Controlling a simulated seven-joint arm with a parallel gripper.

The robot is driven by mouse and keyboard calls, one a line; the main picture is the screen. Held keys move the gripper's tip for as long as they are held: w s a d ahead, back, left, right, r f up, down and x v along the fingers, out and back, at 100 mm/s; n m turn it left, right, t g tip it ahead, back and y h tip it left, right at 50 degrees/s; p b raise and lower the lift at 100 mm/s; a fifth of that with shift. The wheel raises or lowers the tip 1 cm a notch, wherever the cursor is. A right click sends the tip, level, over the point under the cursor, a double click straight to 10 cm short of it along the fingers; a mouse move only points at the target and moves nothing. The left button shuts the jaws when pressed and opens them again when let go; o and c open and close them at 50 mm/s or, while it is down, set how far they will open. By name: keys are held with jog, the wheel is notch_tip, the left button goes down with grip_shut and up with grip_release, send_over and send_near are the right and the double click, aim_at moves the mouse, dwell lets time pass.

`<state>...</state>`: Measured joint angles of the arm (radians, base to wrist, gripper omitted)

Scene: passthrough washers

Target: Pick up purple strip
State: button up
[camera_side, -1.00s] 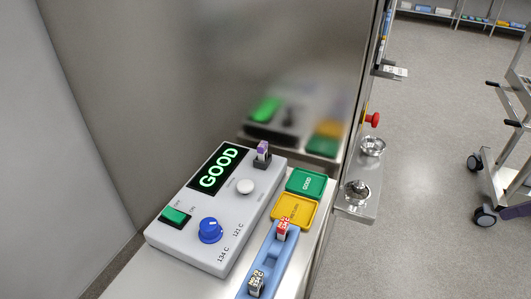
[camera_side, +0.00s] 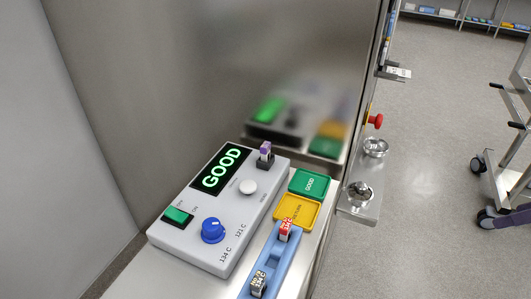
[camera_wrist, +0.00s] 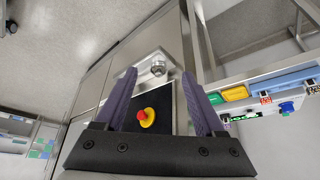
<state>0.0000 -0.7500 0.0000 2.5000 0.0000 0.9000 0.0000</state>
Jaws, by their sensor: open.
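The purple strip (camera_side: 265,149) stands upright in a small dark holder at the back right corner of the grey reader (camera_side: 188,248). The reader's display (camera_side: 221,168) shows GOOD in green letters. My gripper (camera_wrist: 159,73) shows only in the wrist view; its two dark fingers are apart with nothing held between them. It is away from the reader, which shows small at the right edge of that view. I cannot make out the purple strip clearly there.
A green GOOD tray (camera_side: 310,184) and a yellow tray (camera_side: 296,212) lie right of the reader. A blue rack (camera_side: 273,258) holds a red-topped strip (camera_side: 285,230) and a grey-topped strip (camera_side: 259,284).

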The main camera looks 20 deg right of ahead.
jog(key=w+a+r+n+y, duration=0.1)
jog(key=w+a+r+n, duration=0.2)
jog(key=w+r, duration=0.8)
jog(key=w+a+r+n+y, duration=0.1)
jog(key=w+a+r+n, duration=0.15)
jog(key=w+a, duration=0.2)
jog(key=w+a+r+n, duration=0.1)
jog(key=w+a+r, duration=0.25)
jog(key=w, duration=0.25)
jog(key=n+g+y, duration=0.1)
jog(key=n+g, duration=0.1)
jog(key=n, duration=0.1)
send_over(266, 144)
jog(key=s+d, duration=0.1)
jog(key=s, duration=0.1)
jog(key=shift+m, duration=0.25)
notch_tip(266, 144, down, 16)
jog(key=shift+f, duration=0.15)
jog(key=shift+x, duration=3)
